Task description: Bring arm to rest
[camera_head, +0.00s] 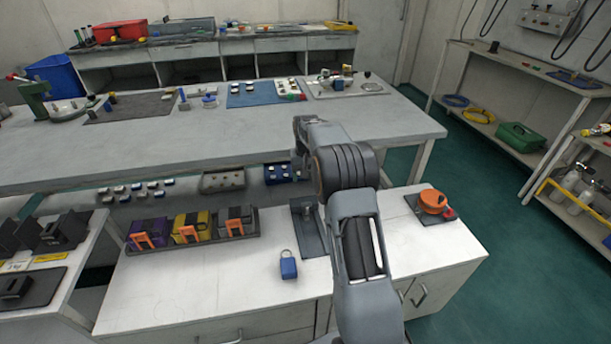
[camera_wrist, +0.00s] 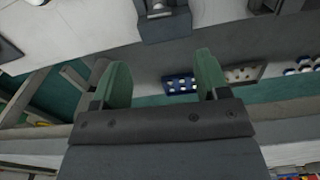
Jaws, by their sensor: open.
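My arm reaches up from the bottom of the head view over the white cabinet, with its wrist bent near the front edge of the long grey table. In the wrist view my gripper (camera_wrist: 160,85) shows its two green fingers well apart, with nothing between them. In the head view the fingers are hidden behind the arm's end. Past the fingers, the wrist view shows a blue tray with white pieces (camera_wrist: 181,85) on a lower shelf, apart from the gripper.
The white cabinet top (camera_head: 190,290) holds a blue padlock (camera_head: 288,265), a dark plate (camera_head: 312,235), a tray of coloured units (camera_head: 190,235) and an orange round part (camera_head: 433,201). The grey table (camera_head: 240,135) lies behind. Green floor (camera_head: 480,220) is clear at right.

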